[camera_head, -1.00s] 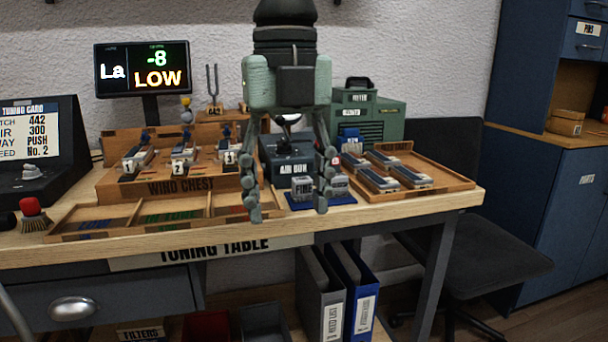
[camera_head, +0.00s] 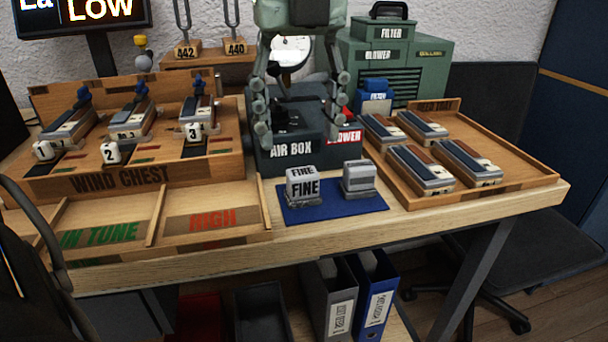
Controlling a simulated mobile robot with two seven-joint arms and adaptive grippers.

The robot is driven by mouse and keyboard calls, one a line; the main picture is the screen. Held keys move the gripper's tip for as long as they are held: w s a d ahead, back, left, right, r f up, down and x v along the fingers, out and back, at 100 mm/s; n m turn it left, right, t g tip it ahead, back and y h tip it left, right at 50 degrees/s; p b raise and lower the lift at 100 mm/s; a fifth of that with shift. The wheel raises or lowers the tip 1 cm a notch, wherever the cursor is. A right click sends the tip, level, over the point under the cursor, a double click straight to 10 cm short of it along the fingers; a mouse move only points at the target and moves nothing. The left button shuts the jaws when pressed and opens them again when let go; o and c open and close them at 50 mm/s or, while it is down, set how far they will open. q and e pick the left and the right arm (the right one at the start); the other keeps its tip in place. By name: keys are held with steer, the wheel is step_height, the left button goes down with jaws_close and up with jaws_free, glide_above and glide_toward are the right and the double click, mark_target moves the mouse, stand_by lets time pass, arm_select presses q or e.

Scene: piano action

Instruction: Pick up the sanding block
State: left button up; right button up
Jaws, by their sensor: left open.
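The block marked FINE (camera_head: 303,187), grey below with pale labelled faces, stands on a blue mat (camera_head: 335,212) near the table's front edge; it looks like the sanding block.
The air box (camera_head: 290,150) stands behind the mat. To the left are the wind chest (camera_head: 120,178) and a sorting tray with IN TUNE and HIGH bays (camera_head: 212,222). A wooden tray (camera_head: 522,172) with several reed-like pieces stands to the right. Bare tabletop lies in front of the mat.

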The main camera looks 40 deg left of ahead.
mark_target(302, 171)
arm_select(q)
steer(key=f, duration=0.5)
steer(key=shift+s+d+f, duration=0.3)
steer(key=shift+d+f, duration=0.05)
steer(key=shift+d, duration=0.05)
steer(key=shift+f, duration=0.45)
arm_select(e)
steer(key=shift+w+a, duration=0.4)
steer(key=shift+w, duration=0.05)
arm_select(q)
steer(key=c, duration=1.3)
steer(key=shift+o, duration=0.2)
steer(key=shift+r, duration=0.15)
arm_select(e)
steer(key=shift+r, duration=0.1)
